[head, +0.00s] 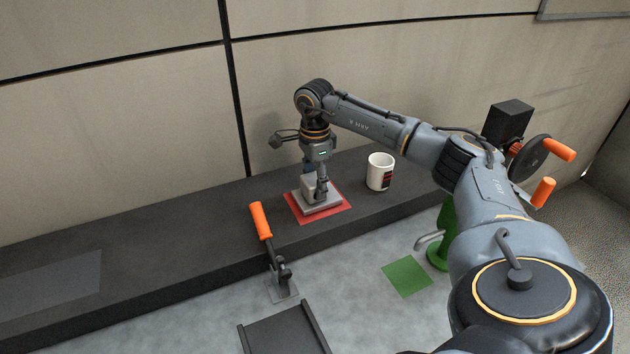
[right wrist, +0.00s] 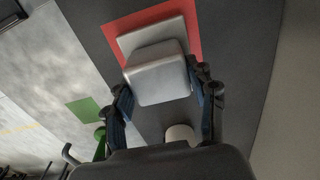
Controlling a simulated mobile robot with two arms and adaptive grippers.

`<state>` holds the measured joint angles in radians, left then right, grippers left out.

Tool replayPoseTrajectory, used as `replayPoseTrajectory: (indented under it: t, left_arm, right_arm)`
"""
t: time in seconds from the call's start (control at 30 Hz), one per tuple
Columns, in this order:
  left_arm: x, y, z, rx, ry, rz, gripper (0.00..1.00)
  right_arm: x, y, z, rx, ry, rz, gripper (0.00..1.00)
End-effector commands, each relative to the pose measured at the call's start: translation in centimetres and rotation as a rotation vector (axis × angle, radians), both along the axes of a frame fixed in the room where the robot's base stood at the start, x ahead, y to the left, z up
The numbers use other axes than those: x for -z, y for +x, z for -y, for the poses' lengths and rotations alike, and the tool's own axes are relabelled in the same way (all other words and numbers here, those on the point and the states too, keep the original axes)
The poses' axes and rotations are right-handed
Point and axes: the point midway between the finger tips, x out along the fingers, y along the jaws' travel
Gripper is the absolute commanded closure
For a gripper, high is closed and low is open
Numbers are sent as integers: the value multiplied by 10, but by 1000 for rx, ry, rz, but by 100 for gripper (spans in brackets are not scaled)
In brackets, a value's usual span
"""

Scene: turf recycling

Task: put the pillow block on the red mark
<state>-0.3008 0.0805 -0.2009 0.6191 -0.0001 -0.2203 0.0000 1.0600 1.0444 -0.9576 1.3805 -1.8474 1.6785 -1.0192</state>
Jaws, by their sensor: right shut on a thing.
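The pillow block (head: 310,205) is a light grey piece with a flat base and a raised middle. It is at the red mark (head: 341,207) on the dark ledge, with red showing around its base. In the right wrist view the pillow block (right wrist: 158,80) covers part of the red mark (right wrist: 150,14). I cannot tell whether its base fully touches the mark. My right gripper (head: 320,189) points down from above, its fingers shut on the block's raised part; the fingers also show in the wrist view (right wrist: 162,84). My left gripper is not in view.
A white mug (head: 380,172) stands on the ledge, right of the red mark. A lever with an orange handle (head: 261,221) is in front. A green mark (head: 407,277), a green post (head: 438,256) and a dark tray-like piece (head: 284,334) are lower. The ledge's left is mostly clear.

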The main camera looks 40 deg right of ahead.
Motion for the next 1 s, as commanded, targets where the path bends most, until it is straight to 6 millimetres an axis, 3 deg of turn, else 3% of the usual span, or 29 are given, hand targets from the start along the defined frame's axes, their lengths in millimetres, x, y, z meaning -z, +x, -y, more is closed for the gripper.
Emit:
replayPoseTrajectory:
  t: [0.2,0.23,0.37,0.6,0.7,1.0]
  left_arm:
    - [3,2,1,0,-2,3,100]
    - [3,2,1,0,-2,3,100]
    - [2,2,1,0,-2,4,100]
    - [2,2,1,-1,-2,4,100]
    - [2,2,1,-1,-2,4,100]
    - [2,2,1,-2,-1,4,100]
  right_arm:
    - [4,0,0,0,1,1,93]
    - [4,0,0,0,1,1,42]
    - [4,0,0,0,1,1,18]
    - [4,0,0,0,0,0,18]
    - [5,0,0,0,0,-2,2]
    - [5,0,0,0,0,0,2]
